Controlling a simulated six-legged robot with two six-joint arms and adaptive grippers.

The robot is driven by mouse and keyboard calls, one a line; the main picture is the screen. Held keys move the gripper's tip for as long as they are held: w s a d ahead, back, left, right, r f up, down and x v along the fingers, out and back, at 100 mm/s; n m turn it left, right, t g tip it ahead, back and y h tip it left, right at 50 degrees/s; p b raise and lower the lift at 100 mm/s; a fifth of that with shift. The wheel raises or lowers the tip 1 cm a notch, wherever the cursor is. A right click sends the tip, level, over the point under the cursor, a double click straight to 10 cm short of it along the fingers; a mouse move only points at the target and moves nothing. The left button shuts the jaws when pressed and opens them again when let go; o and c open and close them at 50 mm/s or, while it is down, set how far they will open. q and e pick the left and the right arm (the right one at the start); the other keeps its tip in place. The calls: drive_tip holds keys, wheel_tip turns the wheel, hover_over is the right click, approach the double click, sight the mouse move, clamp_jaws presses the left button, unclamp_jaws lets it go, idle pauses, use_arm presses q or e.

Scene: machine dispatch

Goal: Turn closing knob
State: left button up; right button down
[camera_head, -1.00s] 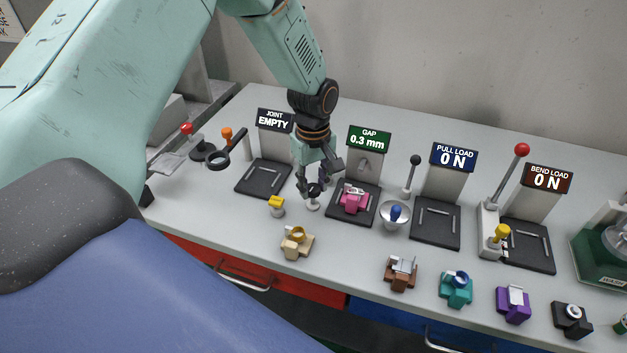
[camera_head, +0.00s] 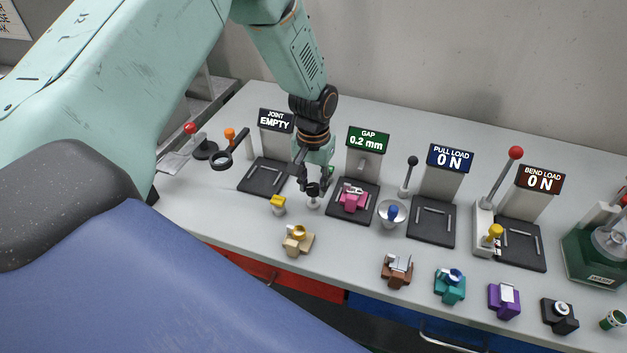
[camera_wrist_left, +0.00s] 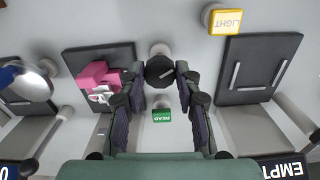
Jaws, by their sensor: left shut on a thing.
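The closing knob (camera_head: 313,191) is a dark faceted knob on a pale round base, in front of and to the left of the GAP station. It also shows in the left wrist view (camera_wrist_left: 159,72), between the fingertips. My left gripper (camera_head: 314,184) reaches down from above and is shut on the knob, one finger on each side. The GAP display (camera_head: 368,138) is green and reads 0.2 mm. A pink part (camera_head: 352,199) sits on the black plate of that station, just right of the gripper. My right gripper is not in view.
A green READ button (camera_wrist_left: 162,115) stands near the fingers. A yellow LIGHT button (camera_head: 278,204) is left of the knob. The black JOINT plate (camera_head: 262,177), a bowl (camera_head: 391,214) and a black-topped lever (camera_head: 409,175) stand nearby. Several coloured parts line the front edge.

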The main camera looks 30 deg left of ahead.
sight(313, 187)
use_arm(q)
drive_tip(key=m, duration=0.5)
drive_tip(key=shift+w+r+m, duration=0.2)
drive_tip(key=shift+w+m, duration=0.1)
drive_tip(key=shift+w, duration=0.05)
idle(0.5)
drive_tip(key=o, duration=1.2)
drive_tip(key=shift+s+f, duration=0.1)
drive_tip(key=shift+s, duration=0.15)
drive_tip(key=shift+c, duration=0.2)
wheel_tip(313, 187, up, 12)
drive_tip(key=shift+s+f, duration=0.1)
